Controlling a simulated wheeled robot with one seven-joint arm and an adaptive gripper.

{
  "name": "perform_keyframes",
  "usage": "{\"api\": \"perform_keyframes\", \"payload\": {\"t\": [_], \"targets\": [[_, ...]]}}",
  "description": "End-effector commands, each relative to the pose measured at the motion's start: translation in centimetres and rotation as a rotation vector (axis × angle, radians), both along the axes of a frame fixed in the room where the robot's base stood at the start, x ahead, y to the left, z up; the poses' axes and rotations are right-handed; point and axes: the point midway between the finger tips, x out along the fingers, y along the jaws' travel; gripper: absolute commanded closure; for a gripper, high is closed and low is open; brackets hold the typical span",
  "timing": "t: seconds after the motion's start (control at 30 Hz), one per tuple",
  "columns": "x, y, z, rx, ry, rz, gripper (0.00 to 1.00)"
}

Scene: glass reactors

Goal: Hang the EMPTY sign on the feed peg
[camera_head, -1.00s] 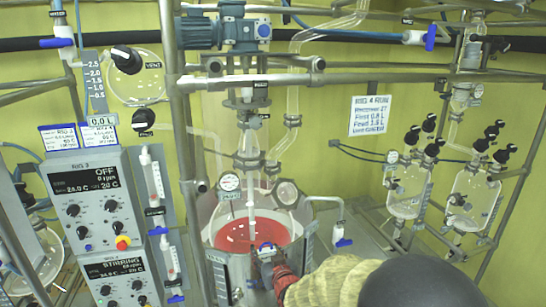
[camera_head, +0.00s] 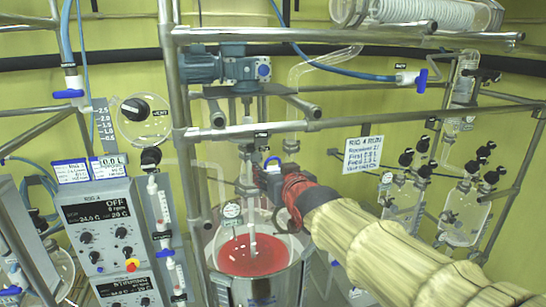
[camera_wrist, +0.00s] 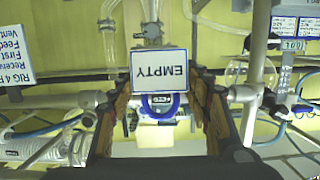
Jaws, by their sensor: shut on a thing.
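My gripper (camera_head: 270,180) is shut on the EMPTY sign (camera_wrist: 158,70), a white plate with a blue edge. In the wrist view the sign sits between the two fingers, its lettering upside down in the picture. The sign's face is hidden in the head view. My gripper is in front of the glassware above the reactor vessel (camera_head: 262,290) with red liquid. I cannot pick out the feed peg for certain.
Metal rails (camera_head: 350,36) cross above my gripper. A coiled condenser (camera_head: 430,14) lies at the top right. Control boxes (camera_head: 100,225) stand at left, glass receivers (camera_head: 465,210) at right. A note (camera_head: 363,157) hangs on the yellow wall.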

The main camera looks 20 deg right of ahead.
Motion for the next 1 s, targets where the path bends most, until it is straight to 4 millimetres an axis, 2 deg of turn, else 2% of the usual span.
{"api": "perform_keyframes", "payload": {"t": [0.13, 1.0], "targets": [[-0.3, 0.0, 1.0, 0.000, -0.001, -0.001, 0.77], [3.4, 0.0, 0.8, 0.000, -0.002, -0.001, 0.77]]}}
